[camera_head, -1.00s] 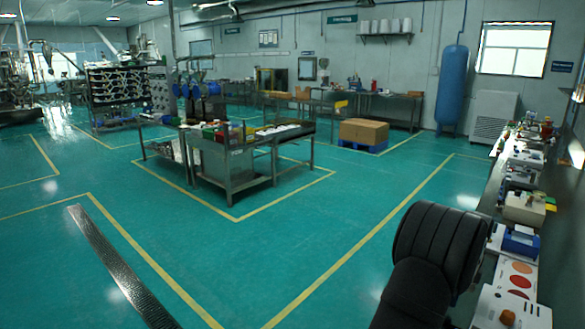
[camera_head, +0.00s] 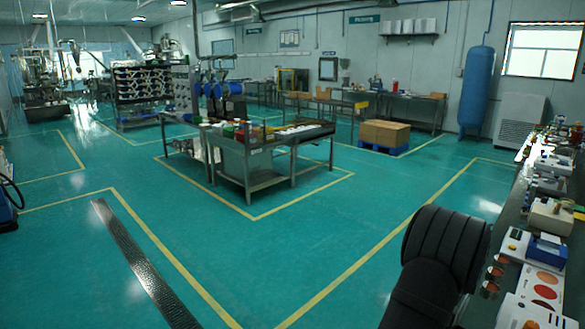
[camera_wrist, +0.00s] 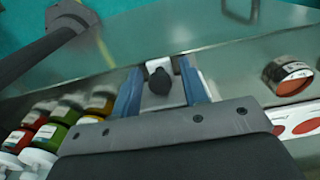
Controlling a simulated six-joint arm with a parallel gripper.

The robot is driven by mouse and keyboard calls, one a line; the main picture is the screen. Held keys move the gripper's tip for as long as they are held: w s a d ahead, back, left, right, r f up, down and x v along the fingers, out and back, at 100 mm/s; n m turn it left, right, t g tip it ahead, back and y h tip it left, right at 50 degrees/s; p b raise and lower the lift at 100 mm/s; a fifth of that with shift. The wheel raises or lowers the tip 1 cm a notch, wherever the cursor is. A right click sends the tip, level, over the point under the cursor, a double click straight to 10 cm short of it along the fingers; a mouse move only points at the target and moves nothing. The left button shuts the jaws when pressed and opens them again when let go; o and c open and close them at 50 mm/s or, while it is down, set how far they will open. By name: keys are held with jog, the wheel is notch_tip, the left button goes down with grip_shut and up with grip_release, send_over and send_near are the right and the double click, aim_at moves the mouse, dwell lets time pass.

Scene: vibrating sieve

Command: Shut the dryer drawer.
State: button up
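My gripper (camera_wrist: 160,68) shows in the wrist view as two blue fingers set apart, so it is open. A dark round knob (camera_wrist: 158,81) with a small white part behind it appears between the fingers in this view. I cannot tell whether they touch it or whether it belongs to the dryer drawer. No drawer can be made out for certain in either view. In the head view a black part of my arm (camera_head: 440,255) shows at the lower right, and the gripper itself is not visible there.
In the wrist view, several coloured jars (camera_wrist: 62,112) stand left of the gripper and a round tin (camera_wrist: 288,74) stands right. In the head view, a bench with devices (camera_head: 548,215) runs along the right. A steel table (camera_head: 262,177) stands mid-room, with open green floor around it.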

aim_at(480, 325)
jog(key=c, duration=0.6)
jog(key=shift+s, duration=0.1)
jog(key=shift+s+d, duration=1.35)
jog(key=shift+d, duration=0.1)
jog(key=shift+s+d, duration=1.4)
